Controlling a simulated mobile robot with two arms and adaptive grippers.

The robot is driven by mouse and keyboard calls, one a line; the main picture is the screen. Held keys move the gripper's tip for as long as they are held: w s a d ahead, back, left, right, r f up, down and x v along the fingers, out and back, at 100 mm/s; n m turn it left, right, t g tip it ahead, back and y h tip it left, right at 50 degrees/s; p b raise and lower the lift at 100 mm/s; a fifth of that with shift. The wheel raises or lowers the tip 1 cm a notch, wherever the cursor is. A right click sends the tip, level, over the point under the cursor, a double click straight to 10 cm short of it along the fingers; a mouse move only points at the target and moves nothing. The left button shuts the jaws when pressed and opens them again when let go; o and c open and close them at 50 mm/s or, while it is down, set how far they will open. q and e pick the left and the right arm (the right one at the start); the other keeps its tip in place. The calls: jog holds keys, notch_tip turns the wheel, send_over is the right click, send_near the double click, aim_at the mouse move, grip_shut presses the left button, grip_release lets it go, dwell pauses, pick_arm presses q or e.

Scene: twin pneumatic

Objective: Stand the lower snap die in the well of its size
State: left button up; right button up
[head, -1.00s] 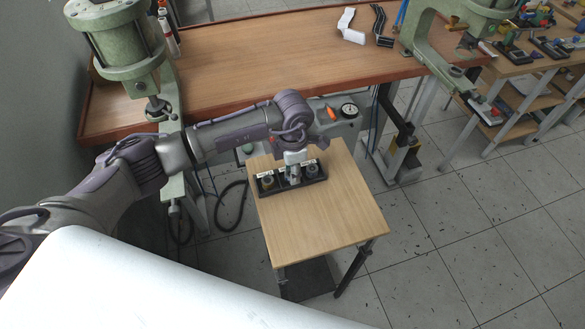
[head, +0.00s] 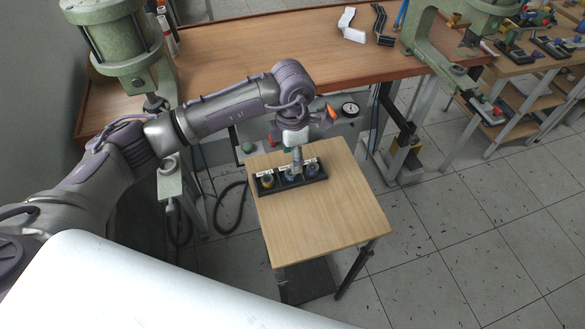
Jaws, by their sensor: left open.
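A dark rack (head: 292,186) with three wells and white labels stands on the small wooden table. Small dies show in it: a left one (head: 267,181), a right one (head: 313,171), and a middle one (head: 291,177) that is partly hidden by my gripper. They are too small to tell which is the lower snap die or what size each is. My left gripper (head: 297,162) points down just above the middle of the rack. It is open, with nothing visibly held. My right gripper is not in view.
The small table's front part (head: 325,222) is bare. Behind it is a long workbench (head: 270,60) with green presses, the left one (head: 120,60) near my arm. A gauge (head: 350,109) sits below the bench edge. A white part (head: 350,28) lies on the bench.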

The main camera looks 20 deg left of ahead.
pick_arm(q)
notch_tip(320, 180, up, 6)
jog(key=b, duration=0.1)
jog(key=shift+r, duration=0.15)
dwell(0.4)
